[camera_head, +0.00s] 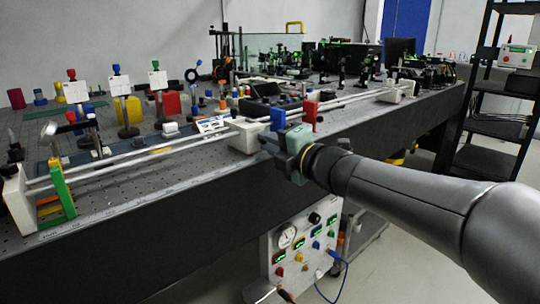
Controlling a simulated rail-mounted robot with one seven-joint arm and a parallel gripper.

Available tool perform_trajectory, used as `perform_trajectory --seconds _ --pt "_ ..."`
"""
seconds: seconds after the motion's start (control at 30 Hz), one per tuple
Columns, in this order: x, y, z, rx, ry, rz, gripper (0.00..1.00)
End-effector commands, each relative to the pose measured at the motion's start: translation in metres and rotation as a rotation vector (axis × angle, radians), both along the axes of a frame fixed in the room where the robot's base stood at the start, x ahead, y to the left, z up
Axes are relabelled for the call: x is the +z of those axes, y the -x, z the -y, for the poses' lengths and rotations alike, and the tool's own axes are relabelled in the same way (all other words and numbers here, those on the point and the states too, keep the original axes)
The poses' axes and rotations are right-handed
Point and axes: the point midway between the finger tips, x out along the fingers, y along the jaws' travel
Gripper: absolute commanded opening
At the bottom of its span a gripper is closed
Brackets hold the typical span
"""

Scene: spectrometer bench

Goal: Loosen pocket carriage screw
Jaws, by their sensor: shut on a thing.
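The pocket carriage (243,135), a whitish block, sits on two parallel rails (150,153) along the bench's front edge. A blue upright piece (278,119) and a red one (309,114) stand just right of it, behind my gripper. My gripper (267,143) reaches in from the right, with its fingertips at the carriage's front right side. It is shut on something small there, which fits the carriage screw. The screw itself is hidden by the fingers, so its turn cannot be seen.
The rails run from a white end block (17,198) with a green plate (62,188) to a far block (396,92). Coloured filter posts (127,109) stand behind. A gauge panel (300,244) is below my arm. A black shelf rack (497,95) stands right.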

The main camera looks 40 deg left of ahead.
Motion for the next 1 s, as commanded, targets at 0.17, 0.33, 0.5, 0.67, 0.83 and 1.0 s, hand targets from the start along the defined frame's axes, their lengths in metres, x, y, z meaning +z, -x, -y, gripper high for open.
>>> perform_trajectory --seconds 0.17,0.33,0.5,0.67,0.83,1.0 --pt "-0.0041 -0.0008 0.0006 -0.002 0.036 0.147 0.0" --pt "-0.0035 -0.0005 0.0003 -0.001 0.063 0.257 0.0" --pt "-0.0023 -0.0004 0.0002 -0.001 0.082 0.336 0.0" --pt "-0.0018 -0.0003 0.0002 0.0 0.094 0.38 0.0" --pt "-0.0012 -0.0003 0.0002 0.0 0.099 0.399 0.0" --pt "-0.0009 -0.0005 0.0002 0.0 0.099 0.402 0.0"
